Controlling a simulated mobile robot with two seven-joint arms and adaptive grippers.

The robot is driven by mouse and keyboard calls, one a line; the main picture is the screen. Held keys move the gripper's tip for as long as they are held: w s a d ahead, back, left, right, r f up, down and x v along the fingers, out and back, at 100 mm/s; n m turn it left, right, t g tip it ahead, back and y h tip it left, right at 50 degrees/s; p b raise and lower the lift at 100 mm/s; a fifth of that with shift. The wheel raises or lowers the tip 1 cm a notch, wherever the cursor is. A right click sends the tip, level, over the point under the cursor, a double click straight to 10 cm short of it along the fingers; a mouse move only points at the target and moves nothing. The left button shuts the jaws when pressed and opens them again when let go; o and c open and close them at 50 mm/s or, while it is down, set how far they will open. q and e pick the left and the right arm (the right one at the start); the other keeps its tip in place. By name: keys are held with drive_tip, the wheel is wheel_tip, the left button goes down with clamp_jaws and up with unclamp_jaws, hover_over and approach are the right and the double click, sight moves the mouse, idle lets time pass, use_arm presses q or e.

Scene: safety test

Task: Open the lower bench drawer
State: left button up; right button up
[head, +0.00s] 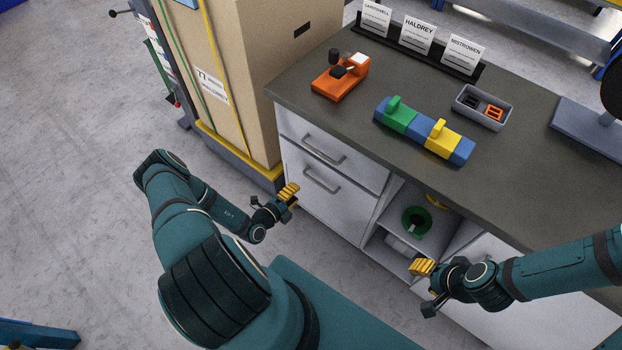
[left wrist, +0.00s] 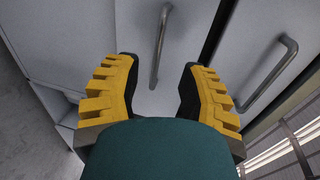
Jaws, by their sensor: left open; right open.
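The lower bench drawer (head: 335,212) is a light grey front at the bench's left end, closed, below a shallower upper drawer (head: 362,172). The lower drawer's bar handle (head: 321,182) is grey metal. My left gripper (head: 290,193) is open just left of this handle in the head view. In the left wrist view, the open yellow fingers (left wrist: 158,85) spread either side of the lower handle (left wrist: 160,45), which lies ahead of them, apparently not gripped. The upper handle (left wrist: 271,76) is to the right there. My right gripper (head: 420,268) is open and empty before the open shelves.
A large cardboard box (head: 245,80) on a yellow-edged cart stands close left of the drawers. The bench top (head: 330,110) holds an orange device (head: 340,78), a blue fixture (head: 420,130), a grey tray (head: 466,112) and name cards. A green ring (head: 407,222) is on the open shelf.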

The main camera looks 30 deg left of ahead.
sight(311, 178)
use_arm(q)
drive_tip(key=b+x, duration=0.1)
drive_tip(key=x, duration=0.9)
drive_tip(key=shift+d+b, duration=0.15)
drive_tip(key=shift+b, duration=0.25)
clamp_jaws()
